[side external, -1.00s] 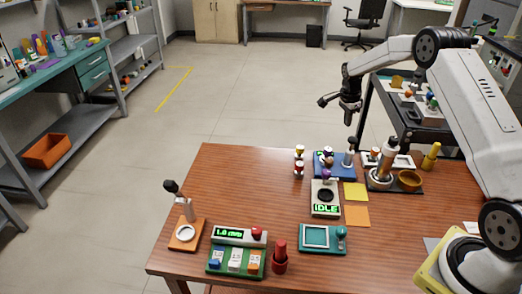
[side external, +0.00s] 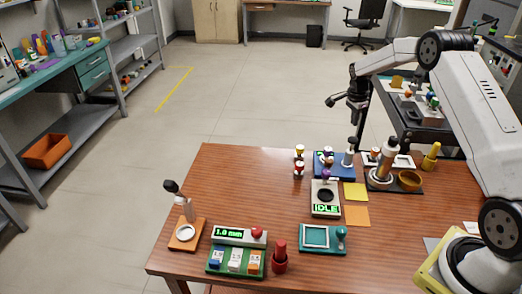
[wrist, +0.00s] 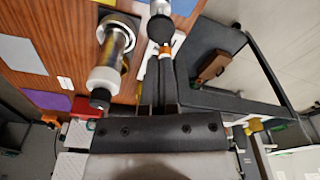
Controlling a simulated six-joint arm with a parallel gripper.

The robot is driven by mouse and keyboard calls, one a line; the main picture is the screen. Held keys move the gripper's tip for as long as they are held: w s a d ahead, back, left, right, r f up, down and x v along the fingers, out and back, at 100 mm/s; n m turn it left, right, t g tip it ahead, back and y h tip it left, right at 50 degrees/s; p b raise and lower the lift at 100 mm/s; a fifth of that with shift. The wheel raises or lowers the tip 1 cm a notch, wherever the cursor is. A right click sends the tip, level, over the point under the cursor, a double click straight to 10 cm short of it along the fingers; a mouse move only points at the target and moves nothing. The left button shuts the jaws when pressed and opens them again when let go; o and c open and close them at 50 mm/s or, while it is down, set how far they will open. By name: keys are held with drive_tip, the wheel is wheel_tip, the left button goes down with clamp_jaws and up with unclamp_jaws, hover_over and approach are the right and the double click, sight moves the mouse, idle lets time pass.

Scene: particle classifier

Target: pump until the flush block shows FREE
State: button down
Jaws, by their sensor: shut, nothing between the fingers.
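My gripper (side external: 357,103) is shut and empty, held in the air beyond the table's back edge. In the wrist view its closed fingers (wrist: 158,82) point up the picture. A pump-like upright cylinder (side external: 385,165) with a pale top stands on a dark base at the back right of the table. It also shows in the wrist view (wrist: 108,68), to the left of the fingers and apart from them. A blue block (side external: 347,173) with a small green display stands at the back middle; its text is too small to read. I cannot tell for sure which block is the flush block.
A white block reading IDLE (side external: 325,209) stands mid-table. In front are a teal framed tray (side external: 335,249), a green-based panel reading 1.0 (side external: 222,269), a red cylinder (side external: 280,262) and an orange stand (side external: 182,241). A brown bowl (side external: 410,181) and yellow bottle (side external: 431,157) are at right.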

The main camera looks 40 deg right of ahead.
sight(351, 138)
drive_tip(key=shift+s+d+f, duration=0.1)
drive_tip(key=shift+d+f, duration=0.05)
drive_tip(key=shift+f, duration=1.15)
drive_tip(key=shift+d+f, duration=0.1)
drive_tip(key=shift+f, duration=1.2)
drive_tip(key=shift+f, duration=0.15)
drive_tip(key=shift+f, duration=1.6)
drive_tip(key=a, duration=0.2)
drive_tip(key=w+a+r, duration=0.1)
drive_tip(key=shift+r, duration=0.2)
